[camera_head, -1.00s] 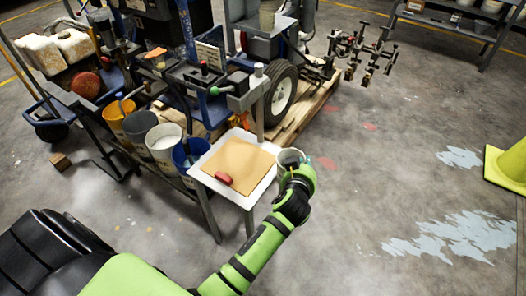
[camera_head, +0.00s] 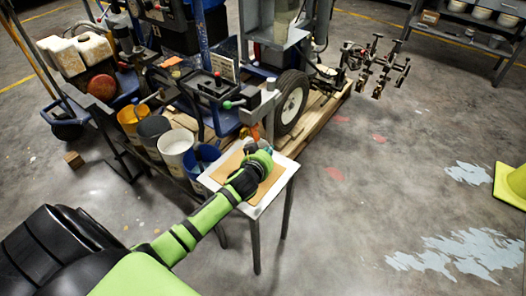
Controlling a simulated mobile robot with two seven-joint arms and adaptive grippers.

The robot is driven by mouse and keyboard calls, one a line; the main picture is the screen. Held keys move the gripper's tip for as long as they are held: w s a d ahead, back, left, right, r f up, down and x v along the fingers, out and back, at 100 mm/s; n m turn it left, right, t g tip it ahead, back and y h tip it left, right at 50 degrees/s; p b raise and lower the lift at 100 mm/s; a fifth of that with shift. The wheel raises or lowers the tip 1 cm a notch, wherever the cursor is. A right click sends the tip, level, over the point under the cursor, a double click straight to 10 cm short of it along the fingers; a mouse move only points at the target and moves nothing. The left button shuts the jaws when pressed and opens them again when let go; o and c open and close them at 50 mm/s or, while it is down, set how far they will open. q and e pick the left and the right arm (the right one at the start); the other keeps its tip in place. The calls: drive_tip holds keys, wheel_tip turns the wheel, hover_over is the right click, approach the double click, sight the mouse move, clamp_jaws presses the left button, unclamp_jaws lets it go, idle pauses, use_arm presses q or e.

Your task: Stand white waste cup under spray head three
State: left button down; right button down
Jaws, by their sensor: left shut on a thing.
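My left arm comes in from the lower left, and its green gripper (camera_head: 260,156) is over the small side table (camera_head: 267,206). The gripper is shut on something. The white waste cup, seen at this gripper a second ago, is now hidden behind it. The boom with several spray heads (camera_head: 376,68) stands at the upper right, well apart from the gripper. I cannot tell which head is number three. My right gripper is not in view.
A brown board (camera_head: 272,182) lies on the side table. The striper's wheel (camera_head: 292,104) and wooden pallet (camera_head: 313,121) are behind it. Several buckets, one white (camera_head: 176,150), stand to the left. Floor on the right is clear up to a yellow cone (camera_head: 512,182).

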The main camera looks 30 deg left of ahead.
use_arm(q)
drive_tip(key=shift+a+f, duration=0.3)
drive_tip(key=shift+a, duration=0.2)
drive_tip(key=shift+a+f, duration=0.25)
drive_tip(key=shift+a, duration=0.25)
drive_tip(key=shift+w+f, duration=0.1)
drive_tip(key=shift+f, duration=0.05)
drive_tip(key=shift+d, duration=0.1)
drive_tip(key=shift+f, duration=0.2)
drive_tip(key=c, duration=1.3)
unclamp_jaws()
drive_tip(key=shift+r, duration=0.1)
drive_tip(key=shift+r, duration=0.15)
drive_tip(key=p+v, duration=0.1)
drive_tip(key=v, duration=1.1)
